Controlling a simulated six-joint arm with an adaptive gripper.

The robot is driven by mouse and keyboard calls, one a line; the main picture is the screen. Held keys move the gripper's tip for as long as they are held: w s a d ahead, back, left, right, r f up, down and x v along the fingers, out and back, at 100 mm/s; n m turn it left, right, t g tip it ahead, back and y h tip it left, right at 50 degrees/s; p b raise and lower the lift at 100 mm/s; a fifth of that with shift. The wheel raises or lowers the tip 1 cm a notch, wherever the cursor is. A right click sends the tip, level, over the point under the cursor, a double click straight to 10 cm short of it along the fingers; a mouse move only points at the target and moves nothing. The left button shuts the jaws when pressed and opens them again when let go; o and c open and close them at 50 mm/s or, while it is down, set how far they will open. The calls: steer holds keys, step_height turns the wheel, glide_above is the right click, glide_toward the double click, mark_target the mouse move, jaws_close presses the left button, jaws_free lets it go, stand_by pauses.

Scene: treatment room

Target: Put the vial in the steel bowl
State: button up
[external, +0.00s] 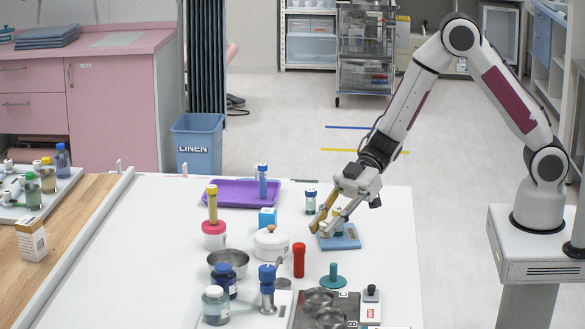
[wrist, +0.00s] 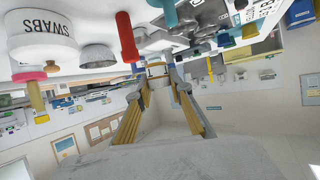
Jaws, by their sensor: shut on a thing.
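My gripper (external: 320,230) reaches down at the right of the white table, over a small blue block (external: 346,241). It is shut on a small vial (external: 337,214), which shows partly between the fingers. In the wrist view the fingertips (wrist: 158,72) close around it, and its details are hard to make out. I cannot tell whether the vial still touches the block. The steel bowl (external: 228,257) stands at the table's left middle, left of my gripper and nearer the camera. It also shows in the wrist view (wrist: 98,56). I see nothing in it.
A similar capped vial (external: 311,203) stands just behind my gripper. Blue-capped jars (external: 224,281) are before the bowl. A purple tray (external: 236,198) lies behind.

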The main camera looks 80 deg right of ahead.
steer(key=w+a+r, duration=0.1)
steer(key=w, duration=1)
steer(key=w+a+r, duration=0.2)
steer(key=w, duration=0.8)
steer(key=shift+w+r+m+t+h, duration=0.25)
steer(key=shift+w+m+t+h, duration=0.05)
steer(key=shift+w+t, duration=0.1)
steer(key=shift+f, duration=0.15)
steer(key=shift+f, duration=4)
steer(key=o, duration=1)
